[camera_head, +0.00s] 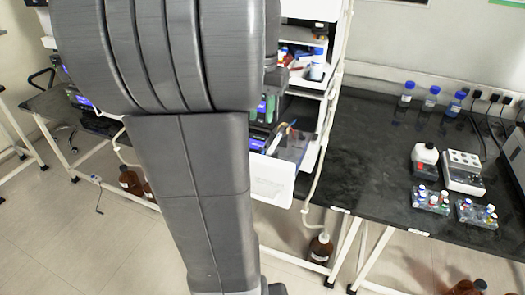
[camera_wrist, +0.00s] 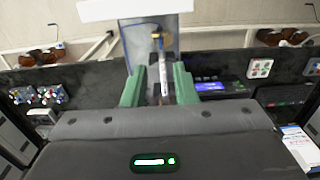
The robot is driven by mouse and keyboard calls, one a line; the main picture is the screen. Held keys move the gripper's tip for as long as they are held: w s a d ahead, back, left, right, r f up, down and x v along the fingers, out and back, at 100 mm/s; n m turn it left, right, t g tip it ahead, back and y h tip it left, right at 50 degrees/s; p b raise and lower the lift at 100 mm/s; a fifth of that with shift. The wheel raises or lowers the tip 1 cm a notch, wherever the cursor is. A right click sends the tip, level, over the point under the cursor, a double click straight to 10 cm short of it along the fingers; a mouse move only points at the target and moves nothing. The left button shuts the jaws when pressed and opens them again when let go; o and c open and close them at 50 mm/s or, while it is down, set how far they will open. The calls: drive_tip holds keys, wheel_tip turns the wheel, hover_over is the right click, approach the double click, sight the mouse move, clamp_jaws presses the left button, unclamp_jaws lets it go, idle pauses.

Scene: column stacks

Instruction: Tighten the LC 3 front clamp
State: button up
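In the wrist view my gripper (camera_wrist: 162,72) shows two green fingers with a gap between them. A slim pale rod-like part (camera_wrist: 164,62) with a brass-coloured end (camera_wrist: 156,37) lies in line with the gap, and I see room on both sides of it. It appears to be in a grey open compartment (camera_wrist: 133,44) with a white front edge. I cannot tell whether this part is the front clamp, and no LC 3 label is readable. In the head view the green fingers (camera_head: 265,108) are at the instrument stack, above its pulled-out white-fronted drawer (camera_head: 268,180); my arm hides much of the stack.
The black bench (camera_head: 365,165) at right holds blue-capped bottles (camera_head: 430,98), vial racks (camera_head: 431,200) and a white device (camera_head: 463,172). Bottles stand on the stack's upper shelf (camera_head: 300,64). A tube runs down to a brown floor bottle (camera_head: 320,248). Brown bottles (camera_head: 130,180) stand at left.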

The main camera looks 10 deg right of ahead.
wheel_tip(320, 180, down, 14)
drive_tip(key=shift+r, duration=0.15)
idle(0.3)
clamp_jaws()
